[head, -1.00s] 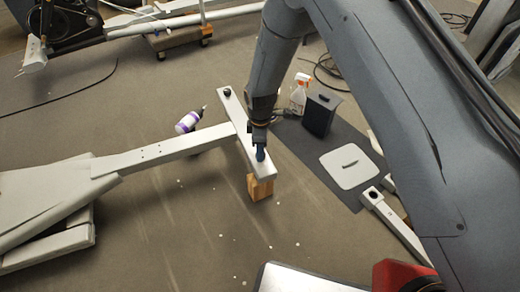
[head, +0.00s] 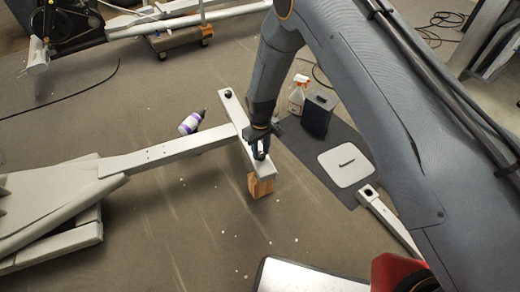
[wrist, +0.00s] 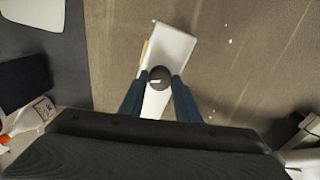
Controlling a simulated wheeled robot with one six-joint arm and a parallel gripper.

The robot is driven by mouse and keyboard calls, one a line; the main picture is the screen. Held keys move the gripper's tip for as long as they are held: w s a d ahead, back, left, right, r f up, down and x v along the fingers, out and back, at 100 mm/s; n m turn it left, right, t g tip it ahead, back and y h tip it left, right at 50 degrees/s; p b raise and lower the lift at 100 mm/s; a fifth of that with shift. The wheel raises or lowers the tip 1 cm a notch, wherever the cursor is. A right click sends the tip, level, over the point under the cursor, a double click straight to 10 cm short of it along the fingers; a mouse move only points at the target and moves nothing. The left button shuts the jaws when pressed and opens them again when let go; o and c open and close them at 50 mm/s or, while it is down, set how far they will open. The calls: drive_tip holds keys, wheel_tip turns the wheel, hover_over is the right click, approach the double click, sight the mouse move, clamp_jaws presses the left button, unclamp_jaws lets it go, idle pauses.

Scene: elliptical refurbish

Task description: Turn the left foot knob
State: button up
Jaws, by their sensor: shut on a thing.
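A white crossbar (head: 235,118) of the frame lies on the floor, joined to a long white beam. One dark knob (head: 228,94) sits at its far end. At the near end, my gripper (head: 260,152) points down onto the bar. In the wrist view a round dark knob (wrist: 160,76) with a pale mark sits on the white bar (wrist: 174,48), between the two blue fingers of my gripper (wrist: 160,88). The fingers are closed on its sides. In the head view the gripper hides this knob.
A wooden block (head: 260,186) is under the bar's near end. A spray bottle (head: 298,95), a dark bin (head: 318,115) and a white panel (head: 346,163) are on a dark mat (head: 300,148) at right.

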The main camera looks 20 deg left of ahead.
sight(261, 154)
drive_tip(key=m+p, duration=0.1)
drive_tip(key=m, duration=0.3)
drive_tip(key=shift+m, duration=0.3)
drive_tip(key=shift+w+m+p, duration=0.1)
drive_tip(key=shift+m+p, duration=0.45)
drive_tip(key=shift+m, duration=1.35)
drive_tip(key=o, duration=1.1)
drive_tip(key=shift+c, duration=0.2)
drive_tip(key=shift+r, duration=0.1)
drive_tip(key=shift+r+p, duration=0.65)
drive_tip(key=shift+r, duration=3.2)
